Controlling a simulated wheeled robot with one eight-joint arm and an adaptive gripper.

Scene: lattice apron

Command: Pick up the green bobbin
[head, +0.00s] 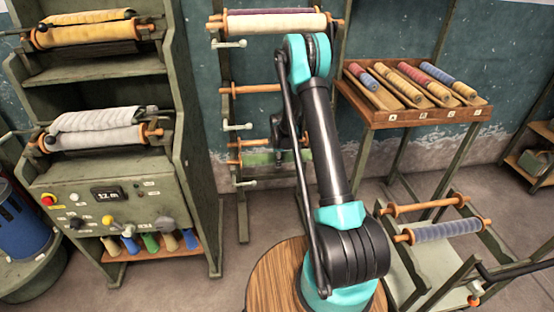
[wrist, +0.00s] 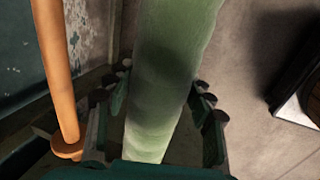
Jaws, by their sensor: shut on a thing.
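The green bobbin (wrist: 172,50) runs lengthwise through the middle of the wrist view as a pale green cloth roll. My gripper (wrist: 161,82) is shut around it, with dark fingers on both sides. In the head view the bobbin (head: 262,158) shows low against the peg rack, partly behind my arm. My arm hides most of my gripper there. The bobbin's ends are out of the wrist view, and I cannot tell whether it still touches the rack.
An orange rod (wrist: 55,70) stands close left of the bobbin in the wrist view. The rack (head: 243,205) has other rods and a cream roll (head: 265,23). A shelf cabinet (head: 185,110) stands left, and a sample tray (head: 440,115) and a low frame with a blue-grey roll (head: 447,231) stand right.

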